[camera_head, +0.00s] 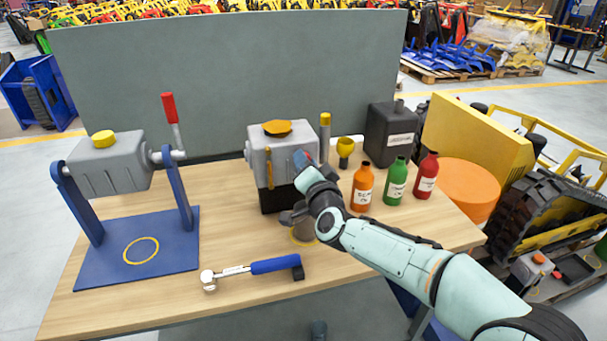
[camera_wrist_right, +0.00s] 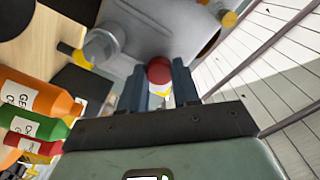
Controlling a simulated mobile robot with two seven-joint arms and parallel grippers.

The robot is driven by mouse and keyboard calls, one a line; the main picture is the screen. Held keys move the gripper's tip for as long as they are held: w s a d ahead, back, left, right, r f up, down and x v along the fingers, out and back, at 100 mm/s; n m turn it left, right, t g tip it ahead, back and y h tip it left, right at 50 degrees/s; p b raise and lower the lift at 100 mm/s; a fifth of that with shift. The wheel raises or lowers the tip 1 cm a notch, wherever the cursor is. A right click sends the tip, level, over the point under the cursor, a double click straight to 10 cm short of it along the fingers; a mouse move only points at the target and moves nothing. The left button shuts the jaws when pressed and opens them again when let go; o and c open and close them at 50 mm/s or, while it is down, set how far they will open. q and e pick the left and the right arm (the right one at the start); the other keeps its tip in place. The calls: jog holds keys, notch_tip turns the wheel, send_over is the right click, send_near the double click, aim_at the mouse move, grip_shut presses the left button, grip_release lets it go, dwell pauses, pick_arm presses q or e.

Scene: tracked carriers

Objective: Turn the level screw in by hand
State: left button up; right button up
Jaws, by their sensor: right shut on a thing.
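The level screw seems to be the small red-headed piece (camera_wrist_right: 158,70) on the side of a grey housing; in the right wrist view it sits between my finger tips. My right gripper (camera_wrist_right: 160,84) is shut on it. In the head view, my right gripper (camera_head: 301,162) reaches the right side of the grey gearbox (camera_head: 296,140) on the bench, and the arm hides much of that side. The gearbox has an orange-yellow cap (camera_head: 277,127) on top and a dark base (camera_head: 276,199). The screw's thread is hidden. My left gripper is not in view.
A blue stand (camera_head: 95,265) holds another grey housing (camera_head: 110,165) with a red-handled lever (camera_head: 169,108). A blue-handled wrench (camera_head: 275,265) lies in front. Orange (camera_head: 362,190), green (camera_head: 396,184) and red (camera_head: 427,178) bottles and a black canister (camera_head: 390,135) stand right.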

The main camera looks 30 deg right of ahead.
jog(key=m+b, duration=0.5)
jog(key=m, duration=0.3)
jog(key=shift+f, duration=0.15)
jog(key=shift+m+b, duration=0.35)
jog(key=shift+m, duration=0.45)
jog(key=shift+r, duration=0.2)
jog(key=shift+m, duration=0.3)
jog(key=m+b, duration=0.4)
jog(key=m, duration=0.2)
jog(key=shift+m, duration=0.7)
jog(key=shift+m+p, duration=0.3)
jog(key=shift+m, duration=0.8)
